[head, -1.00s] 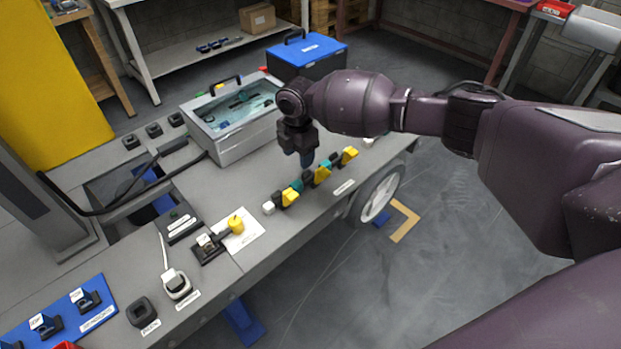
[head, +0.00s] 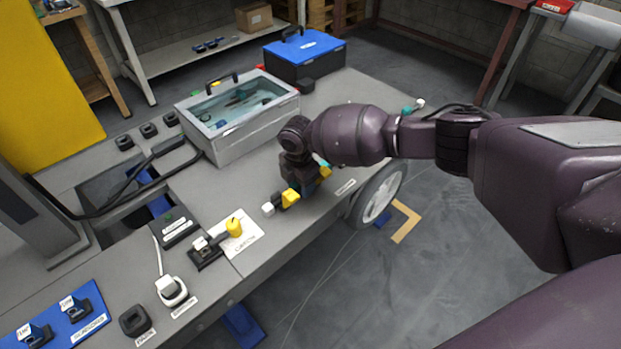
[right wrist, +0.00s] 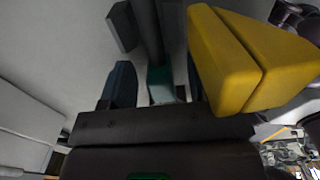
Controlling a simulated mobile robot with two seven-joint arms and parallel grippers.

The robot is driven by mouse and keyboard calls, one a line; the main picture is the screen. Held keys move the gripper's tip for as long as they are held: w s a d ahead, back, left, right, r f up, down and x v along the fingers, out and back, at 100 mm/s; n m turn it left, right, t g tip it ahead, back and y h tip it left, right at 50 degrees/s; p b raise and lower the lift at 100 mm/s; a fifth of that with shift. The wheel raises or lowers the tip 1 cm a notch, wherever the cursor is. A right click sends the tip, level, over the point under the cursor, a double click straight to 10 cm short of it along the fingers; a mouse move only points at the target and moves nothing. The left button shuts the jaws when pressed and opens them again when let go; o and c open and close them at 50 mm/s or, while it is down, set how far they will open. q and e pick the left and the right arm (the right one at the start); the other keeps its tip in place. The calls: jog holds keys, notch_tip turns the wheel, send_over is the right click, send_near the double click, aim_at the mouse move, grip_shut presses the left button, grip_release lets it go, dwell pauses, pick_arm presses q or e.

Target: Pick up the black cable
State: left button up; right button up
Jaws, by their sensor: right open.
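My right gripper (head: 310,186) points down over the row of small black, yellow and teal pieces near the bench's front edge, covering its middle. In the right wrist view its dark blue fingers stand apart (right wrist: 158,84). A black rod-like piece (right wrist: 148,28), possibly the black cable, runs up between them, with a teal piece (right wrist: 160,82) at its near end. I cannot tell whether either finger touches them. A yellow block (right wrist: 240,60) lies close to the right finger. A longer black cable (head: 112,207) curves across the bench at left. My left gripper is out of view.
A yellow block (head: 290,195) and a white end piece (head: 268,208) show left of my gripper. A grey clear-lidded case (head: 238,115) and a blue toolbox (head: 305,55) stand behind. The bench middle is mostly clear.

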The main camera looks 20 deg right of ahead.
jog(key=shift+r, duration=0.15)
grip_shut()
jog(key=shift+r, duration=0.1)
